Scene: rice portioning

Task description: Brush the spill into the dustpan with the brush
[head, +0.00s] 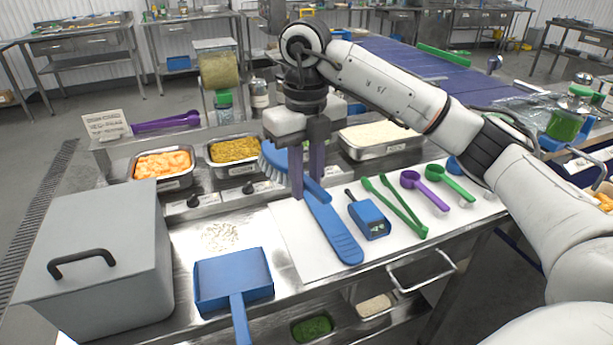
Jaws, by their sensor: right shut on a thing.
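The spill (221,236) is a small patch of white grains on the steel worktop. The blue dustpan (233,279) lies just in front of it, its handle toward the front edge. The blue brush (333,232) lies slanted over the white mat, its pale bristles at the far left end. My right gripper (308,190) points down over the brush and is shut on its handle near the head. The fingers partly hide the brush. My left gripper is not in view.
A grey lidded box (100,255) stands left of the dustpan. A blue scale-like tool (369,218), green tongs (397,207) and purple (424,190) and green scoops (450,182) lie right of the brush. Food pans (233,168) line the back.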

